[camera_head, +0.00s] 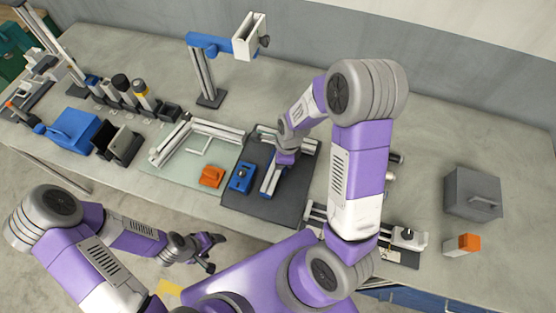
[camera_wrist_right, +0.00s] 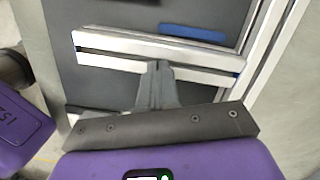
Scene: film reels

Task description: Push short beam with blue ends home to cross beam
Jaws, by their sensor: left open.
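The short beam (camera_head: 270,181) is a silver slotted profile lying on a dark mat (camera_head: 287,207). In the right wrist view the short beam (camera_wrist_right: 130,46) runs across the picture, with blue showing at its right end. The cross beam (camera_head: 304,147) lies at the back of the mat; in the right wrist view it is the long pale profile (camera_wrist_right: 272,45) on the right. The short beam's right end is close to it; I cannot tell whether they touch. My right gripper (camera_wrist_right: 157,68) has its fingers together at the short beam's near side. My left gripper (camera_head: 212,252) is open and empty, off the table's front edge.
A blue block (camera_head: 241,178) and an orange block (camera_head: 211,177) sit left of the short beam. A pale frame of beams (camera_head: 180,130) lies further left. A blue strip (camera_wrist_right: 193,33) lies behind the short beam. A grey box (camera_head: 472,192) stands at the right.

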